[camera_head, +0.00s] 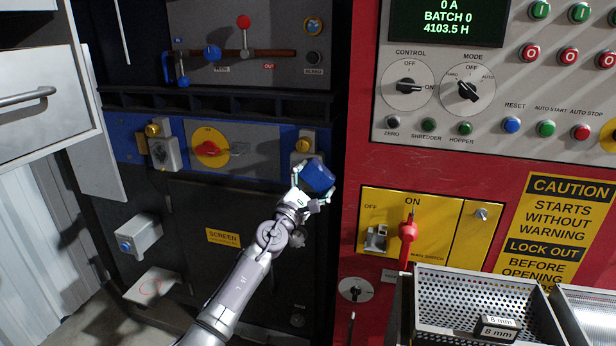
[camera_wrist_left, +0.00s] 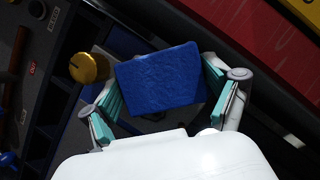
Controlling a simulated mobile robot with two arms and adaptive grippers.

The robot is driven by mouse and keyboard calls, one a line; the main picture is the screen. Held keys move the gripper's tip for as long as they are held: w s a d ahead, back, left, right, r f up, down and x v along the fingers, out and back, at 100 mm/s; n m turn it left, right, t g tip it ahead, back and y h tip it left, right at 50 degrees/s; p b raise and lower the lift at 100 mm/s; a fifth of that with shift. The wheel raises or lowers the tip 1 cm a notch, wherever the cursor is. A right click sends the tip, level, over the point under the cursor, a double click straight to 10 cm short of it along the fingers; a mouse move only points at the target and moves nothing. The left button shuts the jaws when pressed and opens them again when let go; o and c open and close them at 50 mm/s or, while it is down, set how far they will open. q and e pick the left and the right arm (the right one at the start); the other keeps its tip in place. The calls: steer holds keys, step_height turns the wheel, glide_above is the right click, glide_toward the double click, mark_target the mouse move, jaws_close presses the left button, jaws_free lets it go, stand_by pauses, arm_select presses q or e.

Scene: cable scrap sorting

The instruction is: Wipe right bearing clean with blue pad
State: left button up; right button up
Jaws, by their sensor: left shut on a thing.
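My left gripper (camera_head: 311,187) is shut on the blue pad (camera_head: 318,175) and holds it by its opposite sides. The pad is just below and to the right of the right bearing (camera_head: 303,146), a grey housing with a brass cap, and hides its lower part. In the left wrist view the pad (camera_wrist_left: 160,78) fills the space between the teal-lined fingers, and the brass cap (camera_wrist_left: 88,67) shows to its left. I cannot tell whether the pad touches the bearing. The left bearing (camera_head: 163,152) has a similar brass cap. My right gripper is not in view.
A yellow plate with a red rotary switch (camera_head: 208,148) sits between the bearings. The red cabinet edge (camera_head: 350,130) stands close right of the pad. A perforated metal bin (camera_head: 440,285) is at lower right.

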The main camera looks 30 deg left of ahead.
mark_target(301, 178)
arm_select(q)
steer(key=shift+a, duration=0.1)
steer(key=shift+s+a+b, duration=0.15)
steer(key=shift+a+b, duration=0.25)
steer(key=shift+a, duration=0.05)
steer(key=shift+s+a+b, duration=0.15)
steer(key=shift+a+b, duration=0.1)
steer(key=shift+a, duration=0.4)
steer(key=shift+s+a+b, duration=0.15)
steer(key=shift+a+b, duration=0.05)
steer(key=shift+a, duration=0.45)
steer(key=shift+s+a+f+b, duration=0.1)
steer(key=shift+s+a+b, duration=0.05)
steer(key=shift+a+b, duration=0.45)
steer(key=shift+s+a+f+b, duration=0.15)
steer(key=shift+a+b, duration=0.3)
steer(key=shift+a, duration=0.25)
steer(key=shift+s+a+r, duration=0.1)
steer(key=shift+a+r, duration=0.15)
steer(key=shift+a, duration=0.3)
steer(key=shift+r, duration=0.1)
